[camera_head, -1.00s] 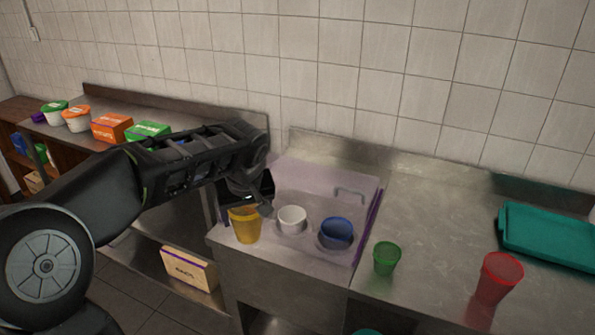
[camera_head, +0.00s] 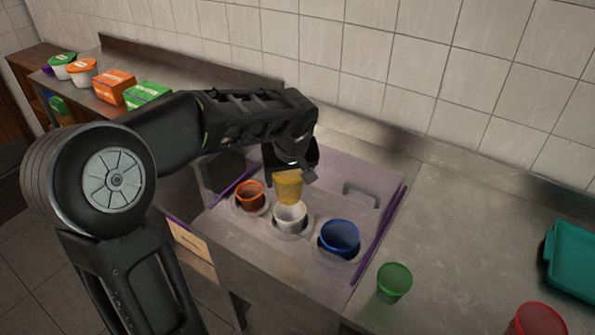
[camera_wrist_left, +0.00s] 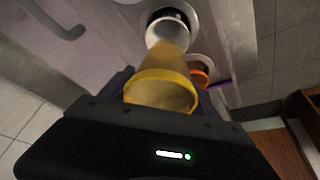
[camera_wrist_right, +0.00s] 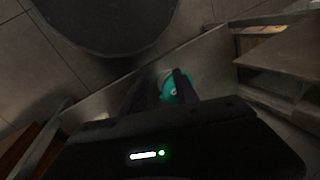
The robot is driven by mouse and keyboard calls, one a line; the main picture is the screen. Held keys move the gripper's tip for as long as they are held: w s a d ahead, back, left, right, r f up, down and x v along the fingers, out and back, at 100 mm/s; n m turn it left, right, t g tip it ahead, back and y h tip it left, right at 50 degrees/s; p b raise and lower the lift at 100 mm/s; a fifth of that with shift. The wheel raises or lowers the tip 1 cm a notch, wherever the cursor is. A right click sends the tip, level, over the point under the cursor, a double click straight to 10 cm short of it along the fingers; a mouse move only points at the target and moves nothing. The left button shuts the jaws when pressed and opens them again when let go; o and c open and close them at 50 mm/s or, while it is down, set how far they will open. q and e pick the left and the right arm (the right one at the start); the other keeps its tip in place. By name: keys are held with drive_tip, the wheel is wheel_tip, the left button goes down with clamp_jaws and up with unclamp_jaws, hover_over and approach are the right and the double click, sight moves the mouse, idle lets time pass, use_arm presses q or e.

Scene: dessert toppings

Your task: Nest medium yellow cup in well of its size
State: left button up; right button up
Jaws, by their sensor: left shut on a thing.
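My left gripper (camera_head: 293,168) is shut on the yellow cup (camera_head: 288,186) and holds it above and just behind the white cup. The yellow cup also fills the middle of the left wrist view (camera_wrist_left: 163,88). The wells are in a row in the pale panel (camera_head: 300,258). An orange cup (camera_head: 249,195) sits in the left well, a white cup (camera_head: 290,216) in the middle one, and a blue cup (camera_head: 341,238) in the right, larger one. The white cup's far rim is hidden by the yellow cup.
A green cup (camera_head: 394,283) and a red cup (camera_head: 535,321) stand on the steel counter to the right, with a teal tray (camera_head: 573,262) beyond. A metal handle (camera_head: 361,192) rises behind the wells. Tubs and boxes (camera_head: 148,94) line the back left shelf.

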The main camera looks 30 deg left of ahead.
use_arm(q)
drive_tip(key=shift+w+f, duration=0.15)
drive_tip(key=shift+f, duration=0.05)
drive_tip(key=shift+r, duration=0.1)
drive_tip(key=b, duration=0.4)
hover_over(289, 212)
drive_tip(key=s+d, duration=0.1)
drive_tip(key=s, duration=0.1)
drive_tip(key=shift+w+d+f, duration=0.1)
drive_tip(key=shift+f, duration=1.75)
drive_tip(key=shift+w+d+f, duration=0.1)
drive_tip(key=shift+f, duration=1.75)
drive_tip(key=shift+f+b, duration=1.2)
drive_tip(key=shift+b, duration=0.4)
